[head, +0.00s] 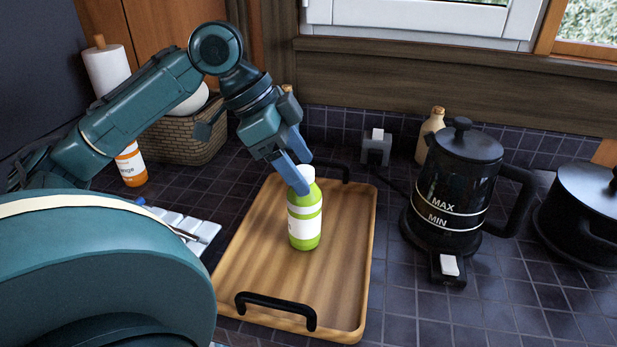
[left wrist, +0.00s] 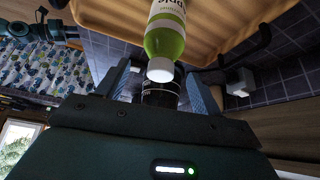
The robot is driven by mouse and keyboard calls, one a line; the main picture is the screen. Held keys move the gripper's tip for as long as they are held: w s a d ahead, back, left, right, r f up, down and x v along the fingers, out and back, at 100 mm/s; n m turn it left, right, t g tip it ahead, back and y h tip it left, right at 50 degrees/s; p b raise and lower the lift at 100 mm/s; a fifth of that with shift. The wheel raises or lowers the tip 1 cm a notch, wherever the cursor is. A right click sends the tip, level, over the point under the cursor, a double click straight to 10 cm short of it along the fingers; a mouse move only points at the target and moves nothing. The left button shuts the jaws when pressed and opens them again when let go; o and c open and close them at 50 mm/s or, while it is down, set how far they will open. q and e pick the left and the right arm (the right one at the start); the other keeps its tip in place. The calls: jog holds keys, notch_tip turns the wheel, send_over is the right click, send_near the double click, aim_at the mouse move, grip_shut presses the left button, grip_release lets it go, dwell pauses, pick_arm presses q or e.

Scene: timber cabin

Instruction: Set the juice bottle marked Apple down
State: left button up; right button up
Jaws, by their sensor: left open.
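The Apple juice bottle (head: 304,226), green with a white cap and white label bands, stands upright on the wooden tray (head: 254,262). In the left wrist view the bottle (left wrist: 165,40) shows upside down, with part of the name on its label. My left gripper (head: 297,172) is open at the bottle's cap, fingers pointing down at it from the upper left. In the left wrist view its two fingers (left wrist: 160,88) stand apart on either side of the cap's line, with nothing held between them. My right gripper is not in view.
A black kettle (head: 457,185) stands right of the tray, with a black pot (head: 585,215) beyond it. The tray has black handles (head: 275,309) and bare room around the bottle.

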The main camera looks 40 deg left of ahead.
pick_arm(q)
jog(key=v, duration=0.8)
jog(key=shift+r, duration=0.1)
